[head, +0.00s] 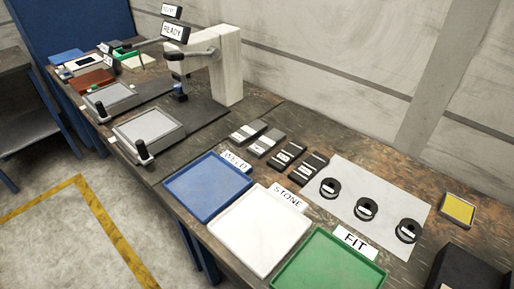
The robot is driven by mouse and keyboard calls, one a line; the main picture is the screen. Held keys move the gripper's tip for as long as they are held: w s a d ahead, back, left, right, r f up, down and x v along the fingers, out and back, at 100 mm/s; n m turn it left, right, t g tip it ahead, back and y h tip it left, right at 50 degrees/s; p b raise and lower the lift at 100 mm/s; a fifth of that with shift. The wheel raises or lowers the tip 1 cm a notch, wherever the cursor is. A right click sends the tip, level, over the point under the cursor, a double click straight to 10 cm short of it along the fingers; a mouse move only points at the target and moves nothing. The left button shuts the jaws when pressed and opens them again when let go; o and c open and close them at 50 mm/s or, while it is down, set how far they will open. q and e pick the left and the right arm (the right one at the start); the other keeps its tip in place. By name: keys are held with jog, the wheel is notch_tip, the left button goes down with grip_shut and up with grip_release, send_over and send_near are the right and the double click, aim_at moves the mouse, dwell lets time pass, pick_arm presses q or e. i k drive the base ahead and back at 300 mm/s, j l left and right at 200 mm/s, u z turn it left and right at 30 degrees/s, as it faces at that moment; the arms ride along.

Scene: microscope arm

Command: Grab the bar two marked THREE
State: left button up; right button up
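Several small bars lie side by side on the workbench, behind the trays. The two on the right are dark, a first dark bar (286,155) and a second dark bar (308,167). Each has a small pale marking, too small to read, so I cannot tell which is marked THREE. Neither of my grippers is in view.
A blue WELD tray (208,187), a white STONE tray (259,230) and a green FIT tray (330,266) line the front edge. Black rings sit on a pale sheet (390,190). A microscope stand (226,65) with a READY sign (173,31) rises behind.

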aim_at(246, 133)
jog(key=j+z, duration=0.2)
jog(key=z, duration=0.45)
jog(key=i+j+z, duration=0.1)
jog(key=j+z, duration=0.3)
jog(key=j, duration=0.5)
jog(key=j+z, duration=0.4)
jog(key=j, duration=0.45)
jog(key=k, duration=0.05)
